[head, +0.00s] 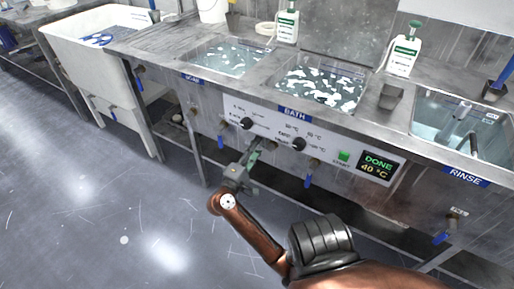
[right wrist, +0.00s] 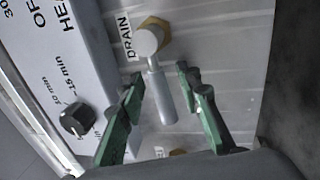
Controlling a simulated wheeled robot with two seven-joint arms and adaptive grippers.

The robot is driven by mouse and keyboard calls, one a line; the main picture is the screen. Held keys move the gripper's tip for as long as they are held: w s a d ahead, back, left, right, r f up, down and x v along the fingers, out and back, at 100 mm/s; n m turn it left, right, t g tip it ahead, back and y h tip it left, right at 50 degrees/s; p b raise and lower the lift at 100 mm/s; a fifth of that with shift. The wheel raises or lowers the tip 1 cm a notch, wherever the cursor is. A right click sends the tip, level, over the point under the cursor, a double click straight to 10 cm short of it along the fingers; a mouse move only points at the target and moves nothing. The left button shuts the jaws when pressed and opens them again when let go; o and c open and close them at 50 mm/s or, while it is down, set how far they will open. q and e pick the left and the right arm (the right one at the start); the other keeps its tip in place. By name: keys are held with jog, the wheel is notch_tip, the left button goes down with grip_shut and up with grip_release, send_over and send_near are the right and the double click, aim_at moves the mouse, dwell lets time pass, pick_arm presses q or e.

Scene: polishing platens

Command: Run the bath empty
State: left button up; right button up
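The bath (head: 318,114) is a steel basin in the middle of the bench, with liquid and white floating flakes in it. Its panel display (head: 376,166) reads DONE and 40 °C. In the right wrist view a valve (right wrist: 150,40) with a brass nut sits beside a DRAIN label (right wrist: 127,37). Its pale grey lever (right wrist: 162,95) stands between the green fingers of my right gripper (right wrist: 161,78). The gripper is open, with gaps on both sides of the lever. In the head view my right gripper (head: 250,160) is below the bath's front panel and hides the valve. My left gripper is not in view.
Control knobs (head: 298,144) stick out of the panel near my right gripper. Blue-handled valves (head: 308,180) hang along the bench front. The RINSE basin (head: 430,108) is at right, another basin (head: 228,60) at left. Green-capped bottles (head: 403,56) stand behind. The floor in front is clear.

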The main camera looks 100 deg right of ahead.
jog(key=shift+w+a+f, duration=0.1)
jog(key=shift+w+a, duration=0.05)
jog(key=v, duration=1.1)
jog(key=shift+w+a, duration=0.2)
jog(key=shift+a, duration=0.05)
